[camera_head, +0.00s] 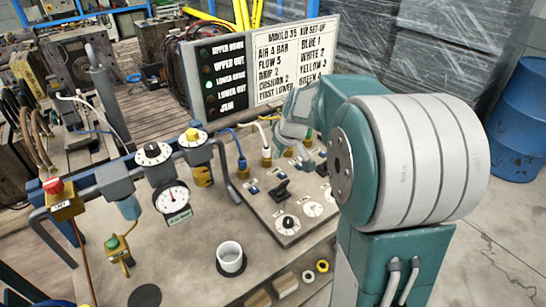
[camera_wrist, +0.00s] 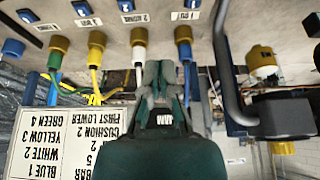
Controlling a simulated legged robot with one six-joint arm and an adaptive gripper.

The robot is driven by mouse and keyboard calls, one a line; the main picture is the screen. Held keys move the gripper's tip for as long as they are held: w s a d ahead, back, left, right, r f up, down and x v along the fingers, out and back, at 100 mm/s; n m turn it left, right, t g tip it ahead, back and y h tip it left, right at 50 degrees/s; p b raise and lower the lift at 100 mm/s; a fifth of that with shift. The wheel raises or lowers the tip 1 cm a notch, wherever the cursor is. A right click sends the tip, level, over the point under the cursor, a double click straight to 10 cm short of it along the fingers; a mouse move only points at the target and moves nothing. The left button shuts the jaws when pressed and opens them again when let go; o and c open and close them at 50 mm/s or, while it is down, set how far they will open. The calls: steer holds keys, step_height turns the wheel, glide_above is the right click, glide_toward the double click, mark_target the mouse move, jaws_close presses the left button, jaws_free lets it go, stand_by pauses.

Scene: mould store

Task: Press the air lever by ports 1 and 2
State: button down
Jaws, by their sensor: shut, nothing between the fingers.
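A black lever (camera_head: 282,188) stands up from the sloping panel, just in front of ports 1 and 2. Port 1 (camera_head: 242,170) has a blue hose and port 2 (camera_head: 266,157) a white hose. In the wrist view, upside down, port 1 (camera_wrist: 183,36) and port 2 (camera_wrist: 138,38) show beyond my gripper (camera_wrist: 162,66). It is shut and empty, its tips pictured near these two ports. In the head view my gripper (camera_head: 285,138) is over the back of the panel, apart from the lever. The lever is not in the wrist view.
Small blue switches (camera_wrist: 126,5) sit by the numbered ports. Another black lever (camera_head: 322,168) stands to the right, by my arm. Dials (camera_head: 289,223) lie in front. A gauge (camera_head: 172,198) and regulator knobs (camera_head: 192,137) stand left. A sign board (camera_head: 262,65) rises behind.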

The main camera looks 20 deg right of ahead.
steer(key=s+r, duration=0.3)
steer(key=shift+s+d+r, duration=0.2)
steer(key=shift+d+r, duration=0.05)
steer(key=shift+r, duration=0.05)
stand_by(0.3)
steer(key=s+a+r, duration=0.1)
steer(key=s+a, duration=0.3)
steer(key=s, duration=0.3)
steer(key=s+a+r+m, duration=0.1)
steer(key=s+a, duration=0.3)
steer(key=s, duration=0.3)
steer(key=s+a+r+m+h, duration=0.1)
steer(key=s+a, duration=0.3)
steer(key=s, duration=0.4)
steer(key=shift+a+t, duration=0.4)
